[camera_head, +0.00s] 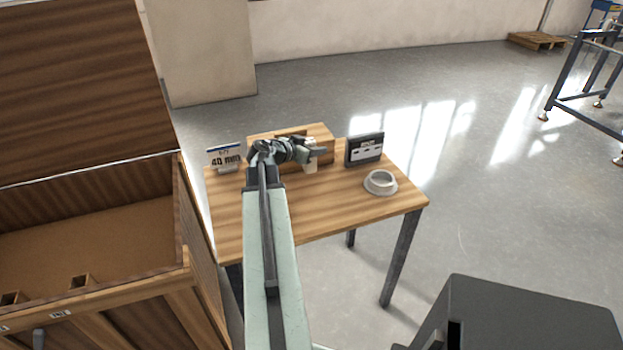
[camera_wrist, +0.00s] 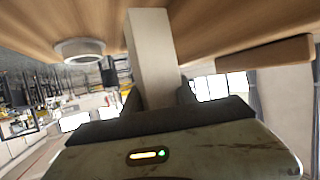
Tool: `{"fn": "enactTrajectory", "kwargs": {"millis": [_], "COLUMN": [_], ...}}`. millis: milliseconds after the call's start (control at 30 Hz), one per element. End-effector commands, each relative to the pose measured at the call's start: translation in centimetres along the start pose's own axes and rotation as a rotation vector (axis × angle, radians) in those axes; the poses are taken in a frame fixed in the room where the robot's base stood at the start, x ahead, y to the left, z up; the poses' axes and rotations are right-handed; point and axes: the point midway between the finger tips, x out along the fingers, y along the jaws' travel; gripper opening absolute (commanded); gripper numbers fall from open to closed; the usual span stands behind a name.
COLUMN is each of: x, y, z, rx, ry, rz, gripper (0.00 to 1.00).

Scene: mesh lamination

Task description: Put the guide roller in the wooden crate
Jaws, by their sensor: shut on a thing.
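My gripper (camera_head: 318,151) is over the table, beside the small wooden box. In the wrist view my gripper (camera_wrist: 160,92) is shut on a pale beige, bar-like piece that I take for the guide roller (camera_wrist: 152,45).
The wooden table (camera_head: 235,235) carries a "40 mm" sign (camera_head: 224,158), a small wooden box (camera_head: 262,132), a dark label stand (camera_head: 364,149) and a grey-white ring (camera_head: 380,183). The crate's side wall stands close to the table's left edge.

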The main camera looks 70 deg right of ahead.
Motion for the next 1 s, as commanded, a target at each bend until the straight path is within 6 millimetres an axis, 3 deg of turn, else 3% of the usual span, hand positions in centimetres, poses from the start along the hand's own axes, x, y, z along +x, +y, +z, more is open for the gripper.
{"fn": "enactTrajectory", "kwargs": {"millis": [33,233,467,833,867,900,933,1000], "x": [0.8,0.8,2.2,2.2,2.2,2.1,2.1,2.1], "y": [0.0,0.0,-0.1,-0.1,-0.1,-0.1,-0.1,-0.1], "z": [1.8,2.1,5.5,5.6,5.5,5.4,5.4,5.4], "rx": [0.0,0.0,-0.001,-0.001,-0.001,-0.001,-0.001,-0.001], "ry": [0.0,0.0,0.0,0.0,0.0,0.0,0.0,0.0], "rz": [0.0,-0.001,-0.001,-0.002,-0.002,-0.002,-0.002,-0.002], "gripper": [0.0,0.0,0.0,0.0,0.36,0.48,0.56,0.56]}}
